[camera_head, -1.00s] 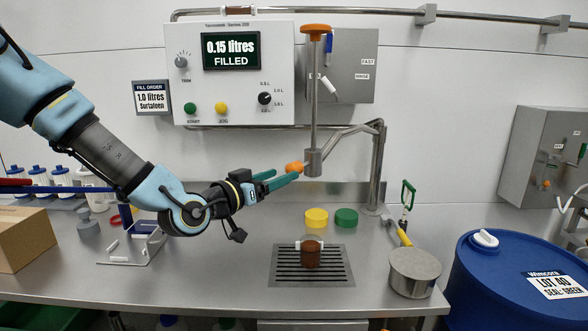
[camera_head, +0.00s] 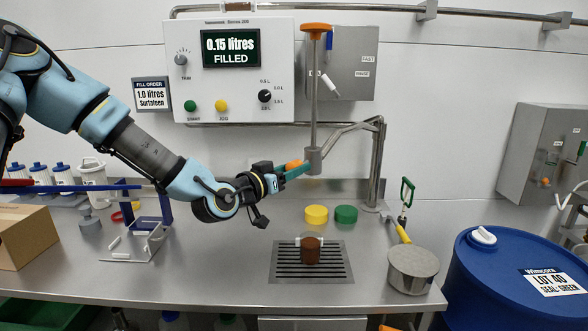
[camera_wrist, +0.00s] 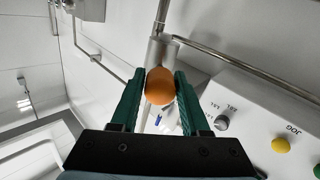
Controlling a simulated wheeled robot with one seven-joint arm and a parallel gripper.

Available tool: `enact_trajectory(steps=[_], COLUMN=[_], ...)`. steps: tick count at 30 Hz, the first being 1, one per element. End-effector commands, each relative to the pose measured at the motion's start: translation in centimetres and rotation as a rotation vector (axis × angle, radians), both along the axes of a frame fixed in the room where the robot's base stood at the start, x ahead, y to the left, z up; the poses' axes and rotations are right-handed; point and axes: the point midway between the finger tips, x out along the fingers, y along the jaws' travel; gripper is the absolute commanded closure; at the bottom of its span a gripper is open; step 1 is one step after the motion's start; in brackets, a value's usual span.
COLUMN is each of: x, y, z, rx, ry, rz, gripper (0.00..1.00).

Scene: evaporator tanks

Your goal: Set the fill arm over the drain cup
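The fill arm is a jointed steel pipe (camera_head: 352,129) on a post, with a vertical tube (camera_head: 315,95) topped by an orange cap (camera_head: 316,28). Its outlet end hangs over the slotted grate (camera_head: 285,275), where a small brown container (camera_head: 311,254) stands. A round steel cup (camera_head: 413,273), likely the drain cup, sits right of the grate. My gripper (camera_head: 296,170) is at the orange ball knob (camera_head: 292,164) beside the outlet. In the wrist view, my green fingers (camera_wrist: 160,88) flank the knob (camera_wrist: 160,87) with no clear gap and appear shut on it.
Yellow (camera_head: 316,214) and green (camera_head: 346,215) lids lie behind the grate. A blue drum (camera_head: 500,285) stands at the right. A green-handled tool (camera_head: 406,205) stands near the post. The panel (camera_head: 230,75) reads 0.15 litres filled. A cardboard box (camera_head: 25,236) is at the left.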

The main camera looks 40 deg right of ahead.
Motion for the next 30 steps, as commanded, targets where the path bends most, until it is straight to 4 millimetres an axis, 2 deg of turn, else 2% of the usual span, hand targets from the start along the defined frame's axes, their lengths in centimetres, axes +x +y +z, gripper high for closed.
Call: enact_trajectory(steps=[1, 9, 12, 30], x=[0.0, 0.0, 0.01, 0.02], y=[0.01, 0.01, 0.01, 0.01], z=[0.01, 0.01, 0.01, 0.02], rx=[0.0, 0.0, 0.0, 0.0], ry=[0.0, 0.0, 0.0, 0.0], rz=[0.0, 0.0, 0.0, 0.001], gripper=[0.61, 0.92, 1.0, 1.0])
